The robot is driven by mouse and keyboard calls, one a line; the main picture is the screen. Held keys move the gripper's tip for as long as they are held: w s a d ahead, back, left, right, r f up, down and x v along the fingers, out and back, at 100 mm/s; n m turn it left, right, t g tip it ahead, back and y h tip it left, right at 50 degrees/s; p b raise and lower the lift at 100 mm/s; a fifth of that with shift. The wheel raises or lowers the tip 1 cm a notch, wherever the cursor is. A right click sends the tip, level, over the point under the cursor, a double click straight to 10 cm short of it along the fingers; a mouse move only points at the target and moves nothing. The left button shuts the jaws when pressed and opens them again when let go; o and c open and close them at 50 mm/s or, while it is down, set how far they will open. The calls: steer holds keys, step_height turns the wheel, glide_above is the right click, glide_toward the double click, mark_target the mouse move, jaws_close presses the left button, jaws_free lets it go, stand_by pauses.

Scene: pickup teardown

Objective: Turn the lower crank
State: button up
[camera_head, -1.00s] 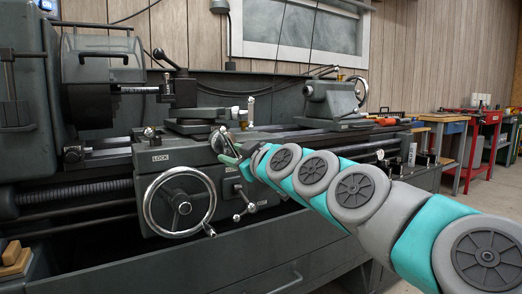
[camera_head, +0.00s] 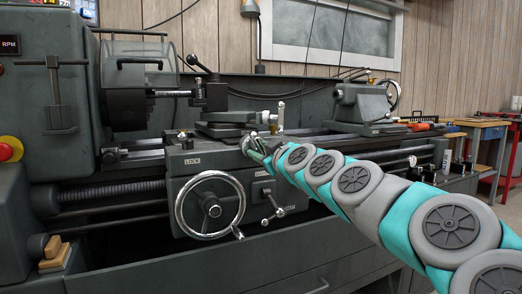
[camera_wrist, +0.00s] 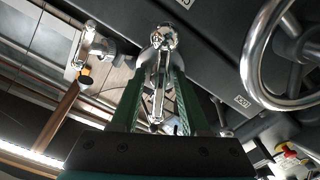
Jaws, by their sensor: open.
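The lower crank is a chrome crank on the front of the lathe's cross slide. In the wrist view its round hub (camera_wrist: 163,38) and slim arm lie between my fingers. In the head view it (camera_head: 246,143) is partly hidden by my gripper (camera_head: 259,152). My gripper also shows in the wrist view (camera_wrist: 157,80), with its two green fingers open on either side of the crank arm. I cannot tell whether either finger touches it. A second, higher crank (camera_head: 279,112) with an upright handle stands behind; it also shows in the wrist view (camera_wrist: 87,50).
A large chrome handwheel (camera_head: 210,205) sits below left of my gripper, and it is at the right in the wrist view (camera_wrist: 256,55). A star-shaped lever (camera_head: 270,204) is below my arm. The tailstock (camera_head: 358,104) stands behind right.

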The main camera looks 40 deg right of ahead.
jaws_close()
steer(key=shift+f+m, duration=0.1)
steer(key=shift+m, duration=0.3)
steer(key=shift+m+b, duration=0.7)
steer(key=shift+m, duration=0.3)
steer(key=m, duration=0.4)
steer(key=shift+m+b, duration=0.35)
steer(key=shift+m, duration=0.05)
